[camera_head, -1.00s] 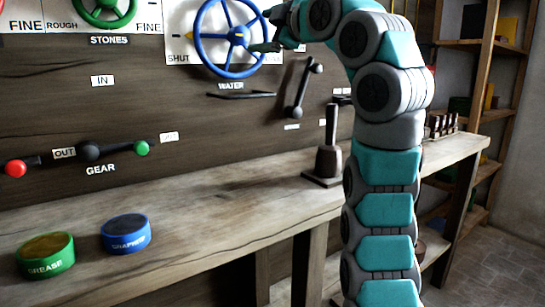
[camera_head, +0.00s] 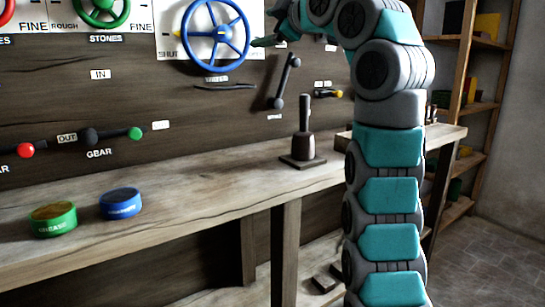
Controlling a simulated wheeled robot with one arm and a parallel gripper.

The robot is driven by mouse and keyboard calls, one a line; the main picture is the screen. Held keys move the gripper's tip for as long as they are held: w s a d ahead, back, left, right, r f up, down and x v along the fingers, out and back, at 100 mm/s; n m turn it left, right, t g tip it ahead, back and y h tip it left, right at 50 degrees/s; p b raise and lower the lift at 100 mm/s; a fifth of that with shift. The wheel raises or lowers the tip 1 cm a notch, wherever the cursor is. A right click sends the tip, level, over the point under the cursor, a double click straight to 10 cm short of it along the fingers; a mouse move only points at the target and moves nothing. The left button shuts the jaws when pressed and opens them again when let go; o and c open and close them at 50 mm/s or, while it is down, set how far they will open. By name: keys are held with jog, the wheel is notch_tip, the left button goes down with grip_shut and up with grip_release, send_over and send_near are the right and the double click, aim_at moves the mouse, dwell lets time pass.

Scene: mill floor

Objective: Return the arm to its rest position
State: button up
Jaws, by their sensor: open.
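My arm, teal and grey, rises at the right of the head view and bends over at the top toward the panel. My gripper (camera_head: 268,41) is at the top, just right of the blue water wheel (camera_head: 216,35). It is small in the picture and looks open, with nothing seen between its fingers. The wheel hangs on the dark wooden panel, and a gap shows between its rim and the arm's wrist. I cannot tell whether the fingertips touch the rim.
A wooden bench (camera_head: 190,205) runs below the panel. On it stand a green grease tin (camera_head: 53,219), a blue tin (camera_head: 120,203) and a dark upright lever (camera_head: 304,140) on a base. A black crank lever (camera_head: 285,82) is on the panel. Shelves (camera_head: 468,110) stand at the right.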

jog(key=w+d+f+m+g+h, duration=0.2)
jog(key=d+f+m+g+h, duration=0.25)
jog(key=f+m, duration=0.55)
jog(key=s+d+f+m+g+h, duration=0.1)
jog(key=s+d+f+g, duration=0.1)
jog(key=s+f, duration=0.45)
jog(key=s+d+f+m+g+h, duration=0.1)
jog(key=s+d+f+g, duration=0.15)
jog(key=f, duration=0.75)
jog(key=s+d+f+m+g+h, duration=0.1)
jog(key=s+d+f+m+g, duration=0.1)
jog(key=s+f, duration=0.8)
jog(key=s+d+f+m+g, duration=0.2)
jog(key=s+f, duration=0.8)
jog(key=s, duration=0.7)
jog(key=s+d+f+m+g+h, duration=0.1)
jog(key=s+d+f+m+g, duration=0.1)
jog(key=s+f, duration=0.9)
jog(key=shift+s+d+g+h, duration=0.35)
jog(key=shift+s+d+g, duration=0.2)
jog(key=shift+s+g, duration=0.45)
jog(key=shift+s, duration=0.1)
